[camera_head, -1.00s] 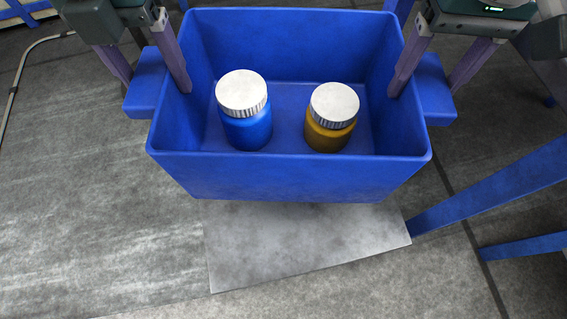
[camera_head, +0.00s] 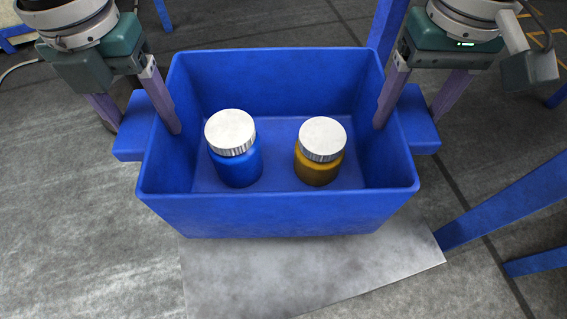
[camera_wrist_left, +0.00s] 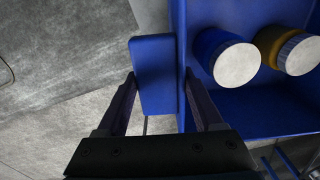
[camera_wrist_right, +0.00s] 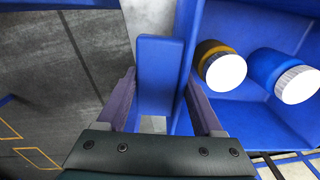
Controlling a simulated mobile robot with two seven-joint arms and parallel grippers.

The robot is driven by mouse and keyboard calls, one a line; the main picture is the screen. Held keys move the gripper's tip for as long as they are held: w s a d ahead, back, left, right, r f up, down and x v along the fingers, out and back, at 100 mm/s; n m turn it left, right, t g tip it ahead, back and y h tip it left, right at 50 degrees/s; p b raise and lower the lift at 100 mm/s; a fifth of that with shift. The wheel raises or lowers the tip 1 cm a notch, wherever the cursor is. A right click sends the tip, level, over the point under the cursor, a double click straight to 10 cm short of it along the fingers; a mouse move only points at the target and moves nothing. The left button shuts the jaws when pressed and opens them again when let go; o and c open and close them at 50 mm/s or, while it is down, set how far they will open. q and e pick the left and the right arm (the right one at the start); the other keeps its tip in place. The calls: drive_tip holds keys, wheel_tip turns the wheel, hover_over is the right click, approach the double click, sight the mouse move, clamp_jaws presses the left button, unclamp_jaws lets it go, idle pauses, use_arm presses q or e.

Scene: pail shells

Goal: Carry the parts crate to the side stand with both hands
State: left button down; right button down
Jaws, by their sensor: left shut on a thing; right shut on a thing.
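The blue parts crate (camera_head: 277,217) hangs level between my two grippers in the head view. It holds a blue jar (camera_head: 238,164) with a white lid and an amber jar (camera_head: 318,168) with a white lid, both upright. My left gripper (camera_head: 150,130) is shut on the crate's left handle block (camera_head: 128,143), one finger inside the wall and one outside. My right gripper (camera_head: 407,122) is shut on the right handle block (camera_head: 421,137) in the same way. The left wrist view shows the left handle (camera_wrist_left: 153,75); the right wrist view shows the right handle (camera_wrist_right: 159,75).
A grey flat surface (camera_head: 240,280) shows below and in front of the crate; I cannot tell whether it is the side stand. Blue beams (camera_head: 510,200) stand at the right. Grey floor (camera_head: 70,220) lies open at the left.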

use_arm(q)
drive_tip(key=shift+f, duration=0.15)
use_arm(e)
drive_tip(key=shift+f, duration=0.1)
